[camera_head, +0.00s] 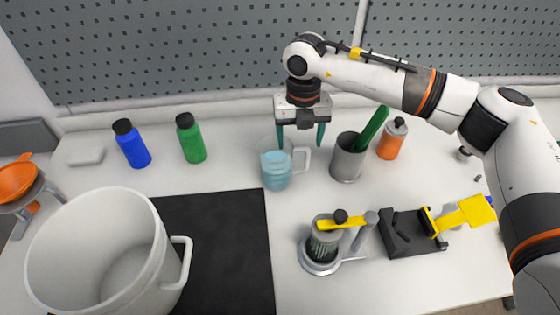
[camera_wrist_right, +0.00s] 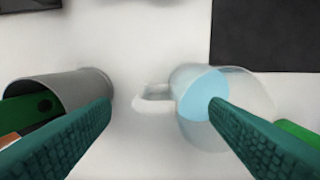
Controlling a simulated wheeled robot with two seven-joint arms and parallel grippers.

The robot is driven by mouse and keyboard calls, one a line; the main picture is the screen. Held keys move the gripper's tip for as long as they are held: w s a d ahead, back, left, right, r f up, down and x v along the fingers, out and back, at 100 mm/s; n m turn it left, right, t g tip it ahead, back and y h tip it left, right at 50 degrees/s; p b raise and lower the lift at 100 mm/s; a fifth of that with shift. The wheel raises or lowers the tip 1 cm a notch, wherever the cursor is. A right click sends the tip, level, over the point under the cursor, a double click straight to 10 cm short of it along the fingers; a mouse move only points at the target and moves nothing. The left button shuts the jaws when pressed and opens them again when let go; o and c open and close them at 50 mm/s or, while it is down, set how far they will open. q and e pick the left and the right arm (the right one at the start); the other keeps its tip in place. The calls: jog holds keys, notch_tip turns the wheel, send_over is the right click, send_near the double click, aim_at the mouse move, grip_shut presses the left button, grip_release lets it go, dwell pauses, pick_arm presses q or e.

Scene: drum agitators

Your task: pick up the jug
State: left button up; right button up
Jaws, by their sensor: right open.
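The jug (camera_head: 277,170) is clear, with light blue liquid in it and a pale handle on its right side. It stands upright on the white table. My right gripper (camera_head: 301,137) is open and above the jug's handle side, with fingers pointing down. In the right wrist view the jug (camera_wrist_right: 222,105) is at centre right, its handle (camera_wrist_right: 152,98) lies between the spread fingers of the gripper (camera_wrist_right: 160,118), and one finger covers part of the jug. I cannot tell whether that finger touches it. My left gripper is not in view.
A grey cup (camera_head: 346,160) with a green tool stands right of the jug. Blue (camera_head: 132,146) and green (camera_head: 191,140) bottles stand left, an orange bottle (camera_head: 392,141) right. A large white pot (camera_head: 95,255), a black mat (camera_head: 225,245) and a metal press (camera_head: 322,250) are in front.

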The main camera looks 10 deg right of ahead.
aim_at(301, 149)
jog(key=f+p, duration=0.1)
jog(key=f, duration=0.2)
jog(key=f+p, duration=0.1)
jog(key=f, duration=0.1)
jog(key=shift+w+d+f+p, duration=0.25)
jog(key=shift+w+f+p, duration=0.05)
jog(key=shift+f, duration=0.35)
jog(key=shift+c, duration=0.5)
jog(key=c, duration=1.2)
jog(key=shift+c, duration=1)
jog(key=shift+w+r, duration=0.1)
jog(key=shift+r, duration=0.05)
